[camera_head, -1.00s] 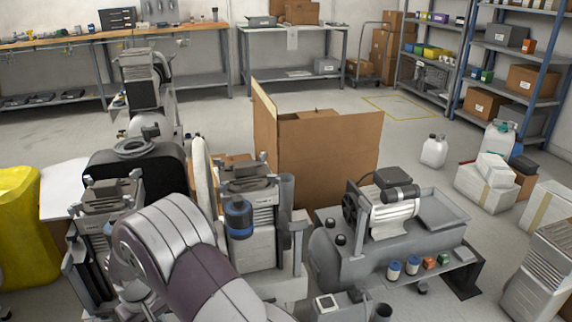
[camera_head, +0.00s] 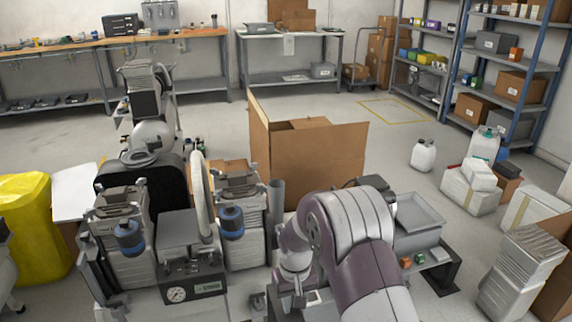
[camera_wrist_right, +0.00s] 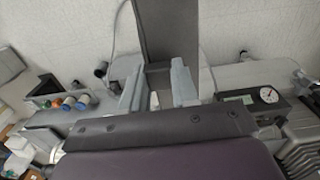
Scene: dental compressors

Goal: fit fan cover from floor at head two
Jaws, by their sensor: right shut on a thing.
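My right gripper (camera_head: 293,295) hangs low beside the motor compressor, mostly hidden behind its own wrist. In the right wrist view its two pale fingers (camera_wrist_right: 156,84) are shut on a dark grey flat piece (camera_wrist_right: 166,35), which extends past their tips. I cannot tell for certain that this is the fan cover. The motor compressor, with its grey tray (camera_head: 418,214), is largely covered by my right arm, so its fan and heads are hidden. No separate fan cover shows on the floor. My left gripper is not in view.
Compressors with blue filters (camera_head: 128,236) and a control box with a gauge (camera_head: 177,294) stand left of the arm. A cardboard box (camera_head: 318,160) stands behind. White jugs (camera_head: 423,155) and cartons are at the right. The floor beyond the box is open.

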